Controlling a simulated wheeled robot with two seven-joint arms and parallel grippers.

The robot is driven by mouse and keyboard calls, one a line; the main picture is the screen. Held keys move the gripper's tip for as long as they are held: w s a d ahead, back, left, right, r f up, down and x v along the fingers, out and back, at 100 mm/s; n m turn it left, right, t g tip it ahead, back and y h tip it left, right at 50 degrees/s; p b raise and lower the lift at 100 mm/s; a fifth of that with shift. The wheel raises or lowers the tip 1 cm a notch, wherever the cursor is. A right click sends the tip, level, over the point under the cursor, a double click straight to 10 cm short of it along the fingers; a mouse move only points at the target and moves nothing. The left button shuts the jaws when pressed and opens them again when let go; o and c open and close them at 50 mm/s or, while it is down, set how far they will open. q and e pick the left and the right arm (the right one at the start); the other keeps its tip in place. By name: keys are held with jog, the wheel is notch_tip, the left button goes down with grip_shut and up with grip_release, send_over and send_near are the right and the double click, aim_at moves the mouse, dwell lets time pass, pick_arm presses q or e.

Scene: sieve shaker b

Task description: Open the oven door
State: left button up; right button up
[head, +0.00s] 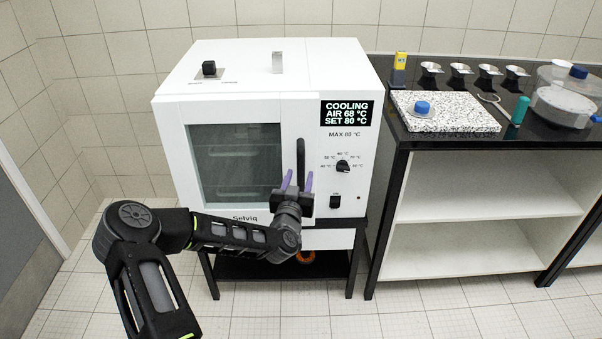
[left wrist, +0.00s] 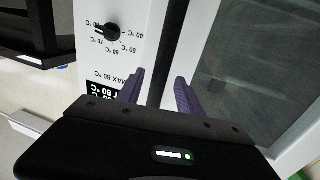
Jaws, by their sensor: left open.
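The white oven (head: 260,110) stands on a low black-framed stand. Its door has a dark glass window (head: 236,165) and is shut. A vertical black bar handle (head: 300,163) runs along the door's right side. My left gripper (head: 298,181) is open in front of the oven, with its two purple fingers pointing up on either side of the handle's lower part. In the left wrist view the handle (left wrist: 172,45) passes between the spread fingers (left wrist: 158,92), and I see no finger touching it. My right gripper is not in view.
The control panel right of the handle has a knob (head: 343,166) and a display (head: 347,113) reading COOLING, AIR 68 °C, SET 80 °C. A black counter (head: 450,139) with a speckled slab (head: 445,112), small metal cups and jars stands at right. The floor at left is clear.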

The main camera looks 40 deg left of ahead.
pick_arm(q)
jog(key=shift+x, duration=1.25)
grip_shut()
dwell(0.5)
